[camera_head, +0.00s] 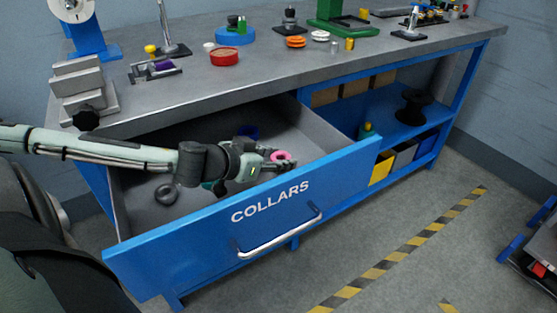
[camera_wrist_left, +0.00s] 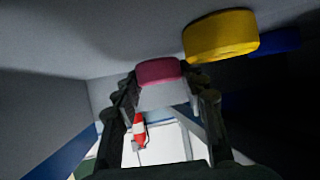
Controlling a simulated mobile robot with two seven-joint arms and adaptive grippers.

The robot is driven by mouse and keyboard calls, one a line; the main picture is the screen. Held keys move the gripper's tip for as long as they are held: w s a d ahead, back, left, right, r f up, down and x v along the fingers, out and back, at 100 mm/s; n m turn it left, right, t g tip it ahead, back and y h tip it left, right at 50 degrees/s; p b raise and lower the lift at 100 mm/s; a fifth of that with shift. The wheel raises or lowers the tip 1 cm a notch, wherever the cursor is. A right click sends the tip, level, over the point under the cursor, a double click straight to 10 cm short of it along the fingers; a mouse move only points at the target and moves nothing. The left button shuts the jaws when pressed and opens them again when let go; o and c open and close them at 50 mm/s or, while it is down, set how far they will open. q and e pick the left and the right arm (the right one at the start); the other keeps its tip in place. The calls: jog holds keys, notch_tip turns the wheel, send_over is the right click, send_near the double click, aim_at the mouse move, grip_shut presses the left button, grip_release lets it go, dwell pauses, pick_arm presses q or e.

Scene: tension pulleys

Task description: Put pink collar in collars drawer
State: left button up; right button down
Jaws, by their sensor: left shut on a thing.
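The pink collar (camera_head: 282,157) is at the fingertips of my left gripper (camera_head: 268,160), inside the open collars drawer (camera_head: 285,205). In the left wrist view the pink collar (camera_wrist_left: 158,71) sits between the tips of the two fingers (camera_wrist_left: 163,98), which are shut on it. The collar is near the drawer's front panel in the head view; I cannot tell whether it touches the drawer floor. My right gripper is not in view.
The drawer also holds a dark blue collar (camera_head: 248,131) and a dark grey ring (camera_head: 167,193). A yellow collar (camera_wrist_left: 222,36) shows beside the pink one in the left wrist view. The grey bench top (camera_head: 190,85) with several parts is above the drawer.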

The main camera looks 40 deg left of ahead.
pick_arm(q)
jog(key=shift+d+f, duration=0.1)
jog(key=shift+f, duration=0.3)
jog(key=shift+f, duration=0.1)
jog(key=o, duration=1.1)
